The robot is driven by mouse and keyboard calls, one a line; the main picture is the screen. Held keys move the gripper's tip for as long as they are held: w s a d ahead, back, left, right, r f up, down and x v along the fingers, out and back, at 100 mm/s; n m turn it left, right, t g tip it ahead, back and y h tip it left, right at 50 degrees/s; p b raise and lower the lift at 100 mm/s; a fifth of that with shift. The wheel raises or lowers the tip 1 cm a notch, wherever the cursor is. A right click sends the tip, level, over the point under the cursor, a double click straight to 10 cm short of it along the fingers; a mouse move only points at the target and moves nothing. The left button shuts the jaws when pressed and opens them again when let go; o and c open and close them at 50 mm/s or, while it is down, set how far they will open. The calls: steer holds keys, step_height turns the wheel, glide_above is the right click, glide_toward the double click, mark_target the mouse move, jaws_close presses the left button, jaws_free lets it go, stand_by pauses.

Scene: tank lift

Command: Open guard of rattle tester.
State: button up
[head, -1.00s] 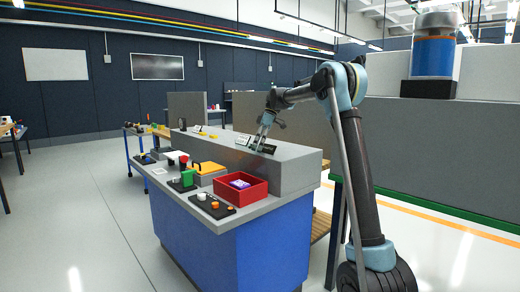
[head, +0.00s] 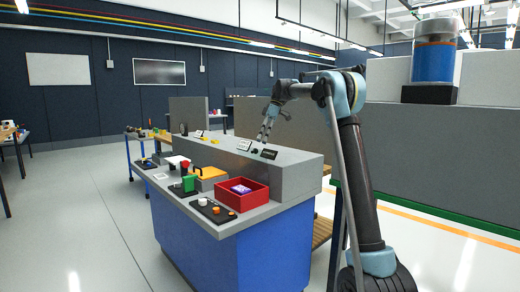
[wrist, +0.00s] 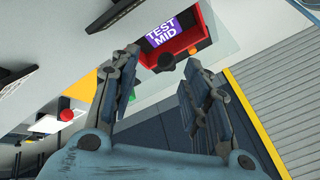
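No part in view is labelled as the rattle tester, and I cannot tell for sure which part is its guard. A yellow box with a black upright handle (head: 208,177) sits on the blue bench, behind the red tray; its yellow side shows at the left of the wrist view (wrist: 83,90). The red tray (head: 253,198) holds a purple block (head: 241,187), which reads "TEST MID" in the wrist view (wrist: 163,32). My gripper (head: 264,137) is open and empty above the bench's raised grey ledge. Its spread fingers show in the wrist view (wrist: 162,60).
A black panel with knobs (head: 213,211) lies at the bench's near end. Small signs (head: 268,154) stand on the grey ledge (head: 290,174).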

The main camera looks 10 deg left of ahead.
steer(key=shift+v, duration=2.6)
steer(key=shift+s, duration=0.1)
steer(key=s+d+f+m+t+h, duration=0.15)
steer(key=s+d+f+m, duration=0.3)
steer(key=s+d, duration=0.65)
steer(key=s+d+f+m+t, duration=0.25)
steer(key=s+d+m, duration=0.35)
steer(key=s+d, duration=0.5)
steer(key=s+d+f+m+t+h, duration=0.1)
steer(key=s+d+f+m, duration=0.3)
steer(key=s+f, duration=0.9)
steer(key=s+d+f+m+t+h, duration=0.1)
steer(key=s+d+f+m, duration=0.3)
steer(key=s+f, duration=0.9)
steer(key=shift+d+f+t, duration=0.4)
steer(key=shift+d+f, duration=0.3)
steer(key=shift+d, duration=0.25)
